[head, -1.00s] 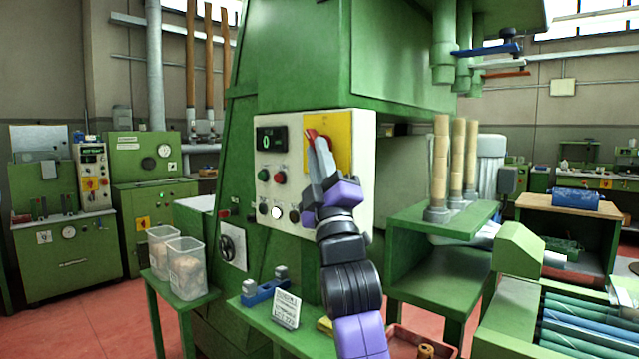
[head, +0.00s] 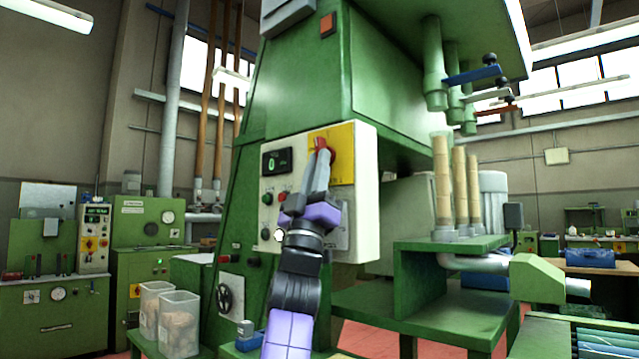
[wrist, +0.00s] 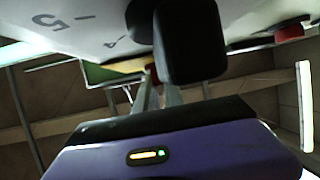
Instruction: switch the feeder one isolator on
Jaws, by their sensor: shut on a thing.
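The isolator's red handle (head: 321,143) sits on a yellow plate (head: 340,158) at the upper right of a pale control panel (head: 362,205) on a green machine. My gripper (head: 320,160) reaches up from below, in front of the plate, and is shut on the red handle. The fingers hide much of the handle, so I cannot tell its exact angle. In the wrist view the fingers (wrist: 157,95) run up to a small red part of the handle (wrist: 152,72), partly behind a black knob (wrist: 187,40). No feeder label is readable.
The panel also carries a display (head: 275,161), a green button (head: 267,199) and a red button (head: 283,197), close to my gripper. A green stand with cork stacks (head: 460,185) is to the right. Plastic tubs (head: 180,322) stand at lower left.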

